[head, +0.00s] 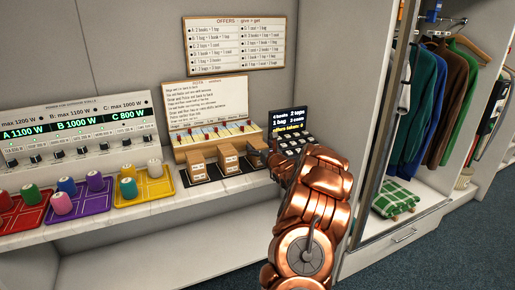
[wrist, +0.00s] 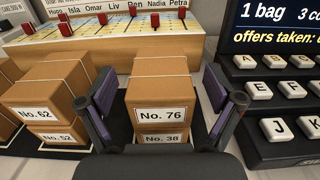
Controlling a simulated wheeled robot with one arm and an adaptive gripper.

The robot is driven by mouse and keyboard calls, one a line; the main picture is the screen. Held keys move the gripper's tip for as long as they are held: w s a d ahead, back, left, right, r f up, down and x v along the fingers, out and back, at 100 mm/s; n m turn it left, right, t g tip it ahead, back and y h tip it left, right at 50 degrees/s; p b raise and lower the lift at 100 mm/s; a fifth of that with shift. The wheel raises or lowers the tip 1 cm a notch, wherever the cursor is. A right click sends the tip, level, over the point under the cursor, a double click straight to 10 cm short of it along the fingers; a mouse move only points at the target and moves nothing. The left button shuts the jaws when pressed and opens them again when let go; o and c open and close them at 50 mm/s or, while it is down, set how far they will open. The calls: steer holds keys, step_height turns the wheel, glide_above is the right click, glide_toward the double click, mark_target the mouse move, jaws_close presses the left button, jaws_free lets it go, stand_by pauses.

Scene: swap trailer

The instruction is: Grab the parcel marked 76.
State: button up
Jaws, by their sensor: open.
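The parcel marked No. 76 (wrist: 160,95) is a brown box tied with string, in the middle of the wrist view. It sits on top of another parcel marked No. 38 (wrist: 165,138). My gripper (wrist: 167,105) is open, with one finger on each side of the No. 76 parcel. A small gap seems to show at both sides; whether a finger touches cannot be told. In the head view my gripper (head: 266,155) is at the right end of the row of parcels, and my arm partly hides that stack.
Parcels No. 62 (wrist: 38,105) and No. 52 (wrist: 45,138) stand stacked close on the left. A keypad (wrist: 285,95) with a screen is close on the right. A wooden slider board (wrist: 110,38) stands behind. In the head view, trays with coloured spools (head: 80,200) lie further left.

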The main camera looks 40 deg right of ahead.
steer(key=shift+c, duration=0.2)
steer(key=c, duration=1.3)
